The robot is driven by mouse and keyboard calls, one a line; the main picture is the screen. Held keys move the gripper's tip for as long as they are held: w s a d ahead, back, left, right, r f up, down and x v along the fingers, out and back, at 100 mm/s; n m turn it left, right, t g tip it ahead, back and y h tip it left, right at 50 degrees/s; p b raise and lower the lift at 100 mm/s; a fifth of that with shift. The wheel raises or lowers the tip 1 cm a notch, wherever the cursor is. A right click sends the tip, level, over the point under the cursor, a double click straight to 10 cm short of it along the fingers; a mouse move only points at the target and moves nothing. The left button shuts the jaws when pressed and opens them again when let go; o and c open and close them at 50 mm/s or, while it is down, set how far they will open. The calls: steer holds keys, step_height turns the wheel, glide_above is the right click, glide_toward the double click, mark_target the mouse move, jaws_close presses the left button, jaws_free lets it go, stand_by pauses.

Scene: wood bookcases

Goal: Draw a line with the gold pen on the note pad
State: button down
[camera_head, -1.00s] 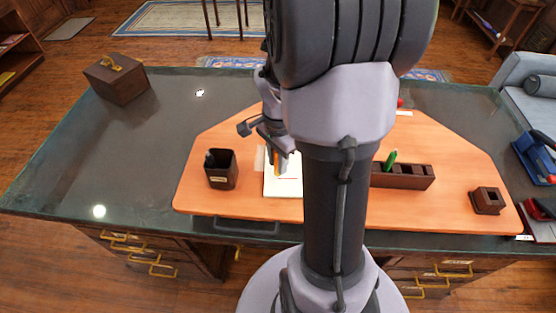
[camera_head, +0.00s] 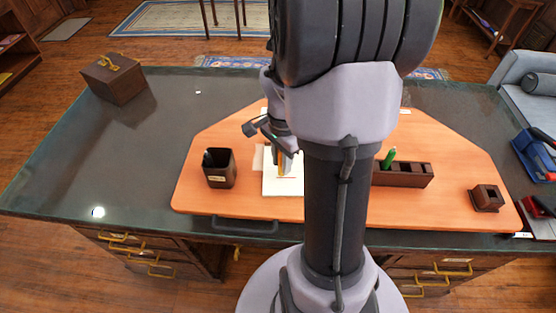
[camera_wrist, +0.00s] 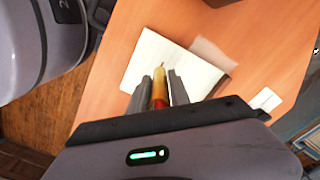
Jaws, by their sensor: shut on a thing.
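The white note pad (camera_head: 283,188) lies on the orange desk top, partly hidden by my arm. It also shows in the wrist view (camera_wrist: 145,55). A short thin mark shows on it in the head view, just below the pen. My gripper (camera_head: 284,152) is over the pad's upper part. In the wrist view my gripper (camera_wrist: 160,88) is shut on the gold pen (camera_wrist: 160,90), which has a red section between the fingers. The pen's tip points to the pad; I cannot tell whether it touches.
A dark pen cup (camera_head: 220,170) stands left of the pad. A brown holder (camera_head: 402,175) with a green pen (camera_head: 389,158) stands to the right, with a small dark block (camera_head: 487,198) farther right. A wooden box (camera_head: 115,80) sits at the back left.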

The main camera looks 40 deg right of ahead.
steer(key=shift+s+d+f, duration=0.1)
steer(key=shift+s+d, duration=1.35)
steer(key=shift+s, duration=0.05)
steer(key=shift+w+a+b, duration=0.35)
steer(key=shift+w+a, duration=1.6)
steer(key=shift+w, duration=0.05)
step_height(320, 180, up, 8)
steer(key=p, duration=0.6)
step_height(320, 180, down, 7)
steer(key=b, duration=0.5)
steer(key=shift+f+b, duration=0.45)
steer(key=shift+b, duration=0.35)
stand_by(0.8)
